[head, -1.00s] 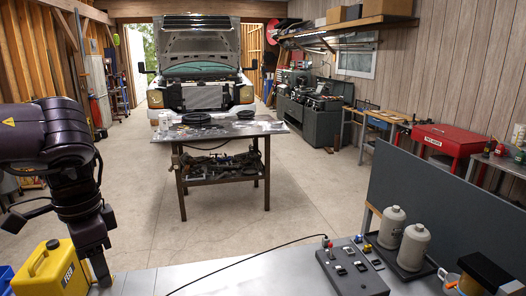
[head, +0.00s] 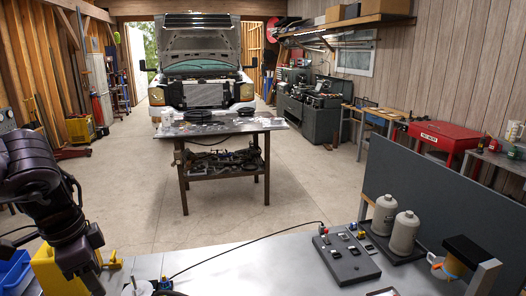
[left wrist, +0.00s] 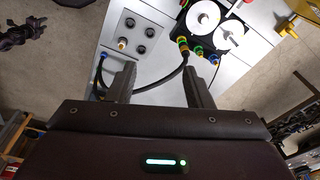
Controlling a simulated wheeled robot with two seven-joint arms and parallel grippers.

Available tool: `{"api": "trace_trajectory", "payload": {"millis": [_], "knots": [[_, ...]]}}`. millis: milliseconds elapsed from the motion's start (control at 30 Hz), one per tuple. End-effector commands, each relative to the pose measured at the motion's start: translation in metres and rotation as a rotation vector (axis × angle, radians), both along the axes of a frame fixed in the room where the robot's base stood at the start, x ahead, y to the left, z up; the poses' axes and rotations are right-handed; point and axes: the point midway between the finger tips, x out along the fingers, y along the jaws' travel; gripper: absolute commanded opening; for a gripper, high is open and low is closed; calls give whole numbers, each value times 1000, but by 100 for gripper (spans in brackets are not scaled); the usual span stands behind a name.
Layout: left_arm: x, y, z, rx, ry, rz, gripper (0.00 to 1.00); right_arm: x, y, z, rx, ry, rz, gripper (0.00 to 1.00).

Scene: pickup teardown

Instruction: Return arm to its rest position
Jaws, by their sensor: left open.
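My left arm comes in from the left edge in the head view, dark and bent downward. My right arm and gripper do not show.
The bench (head: 250,262) carries a switch box (head: 345,258) and two pale canisters (head: 404,232). A dark upright panel (head: 440,190) stands behind them. A blue bin (head: 14,272) is at the lower left. Open floor (head: 120,195) lies between bench and work table (head: 220,129).

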Motion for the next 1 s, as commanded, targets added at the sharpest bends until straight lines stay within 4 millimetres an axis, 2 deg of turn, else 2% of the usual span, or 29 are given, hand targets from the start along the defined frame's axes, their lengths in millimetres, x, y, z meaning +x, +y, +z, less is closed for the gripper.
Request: {"api": "trace_trajectory", "payload": {"millis": [267, 433, 500, 700, 867, 1000], "knots": [[7, 19, -60, -92, -167, -84, 46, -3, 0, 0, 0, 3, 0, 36], [9, 19, -114, -149, -357, -107, 46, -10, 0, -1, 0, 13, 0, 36], [8, 15, -134, -161, -438, -93, 46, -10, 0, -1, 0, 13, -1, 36], [-2, -3, -177, -152, -625, 22, 46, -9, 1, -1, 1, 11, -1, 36], [-19, -19, -201, -108, -693, 184, 46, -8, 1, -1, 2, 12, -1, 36], [-42, -35, -216, -63, -672, 349, 46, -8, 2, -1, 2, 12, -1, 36]]}}
